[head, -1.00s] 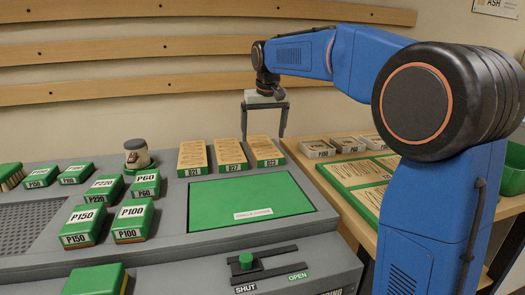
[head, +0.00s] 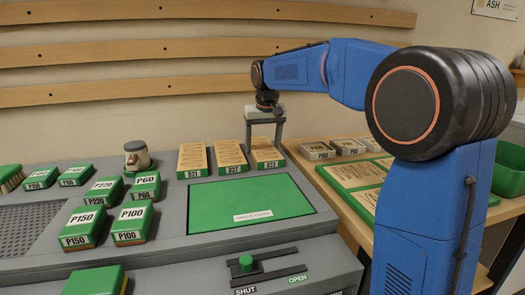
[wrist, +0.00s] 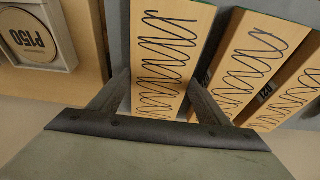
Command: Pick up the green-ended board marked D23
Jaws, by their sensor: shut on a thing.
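The green-ended board marked D23 (head: 267,156) is the rightmost of three wooden-topped boards at the back of the grey bench. It lies flat there, with its green end toward the head camera. My gripper (head: 264,146) is above it, with a finger down on each side, shut on the board. In the wrist view, the fingers of my gripper (wrist: 160,95) straddle the board (wrist: 168,50) and its wavy dark lines. Its label is hidden in that view, and the fingertips are partly hidden beside it.
Board D27 (head: 230,157) lies close on the left, with board D21 (head: 192,160) beyond it. A green panel (head: 250,200) is in front. Grey P-marked blocks (head: 317,151) stand on the wooden table to the right. Green P-marked blocks (head: 132,224) stand at left.

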